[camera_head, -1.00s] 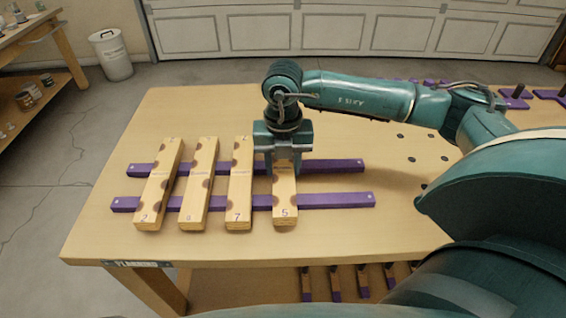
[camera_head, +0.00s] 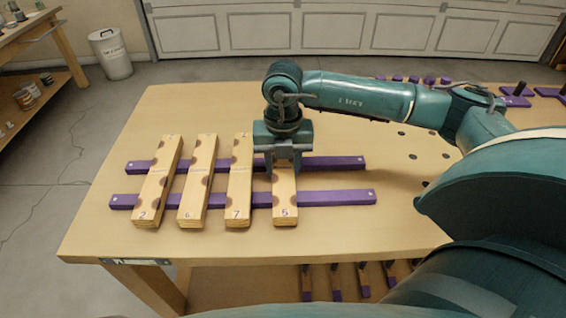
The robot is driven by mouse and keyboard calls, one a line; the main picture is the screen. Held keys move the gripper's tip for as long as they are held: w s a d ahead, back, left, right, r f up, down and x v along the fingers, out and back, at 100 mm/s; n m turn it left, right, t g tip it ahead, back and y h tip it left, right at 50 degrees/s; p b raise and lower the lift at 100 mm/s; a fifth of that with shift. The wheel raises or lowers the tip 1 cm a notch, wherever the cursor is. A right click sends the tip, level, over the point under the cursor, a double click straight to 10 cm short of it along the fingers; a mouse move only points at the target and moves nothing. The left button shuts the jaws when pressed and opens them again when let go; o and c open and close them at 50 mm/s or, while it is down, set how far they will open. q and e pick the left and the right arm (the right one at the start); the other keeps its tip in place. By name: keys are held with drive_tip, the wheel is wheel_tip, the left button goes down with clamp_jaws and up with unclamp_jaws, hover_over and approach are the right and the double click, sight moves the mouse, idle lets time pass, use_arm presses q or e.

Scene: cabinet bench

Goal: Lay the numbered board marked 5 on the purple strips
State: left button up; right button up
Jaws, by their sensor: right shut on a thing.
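The numbered board marked 5 (camera_head: 285,204) lies across the two purple strips, to the right of the board marked 7. My right gripper (camera_head: 284,172) is over the far half of board 5 and is shut on it, hiding its far end. The near purple strip (camera_head: 335,197) and the far purple strip (camera_head: 335,163) run left to right under the boards. My left gripper is not in view.
The boards marked 2 (camera_head: 155,185), 6 (camera_head: 197,185) and 7 (camera_head: 239,185) lie across the strips to the left. The strips are bare to the right of board 5. More purple pieces (camera_head: 515,101) stand at the table's far right. My right arm spans the table's right side.

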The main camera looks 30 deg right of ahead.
idle(0.6)
drive_tip(key=o, duration=1.2)
drive_tip(key=shift+c, duration=0.2)
drive_tip(key=shift+r+p, duration=2.7)
drive_tip(key=shift+r, duration=1.3)
drive_tip(key=shift+s+f, duration=0.1)
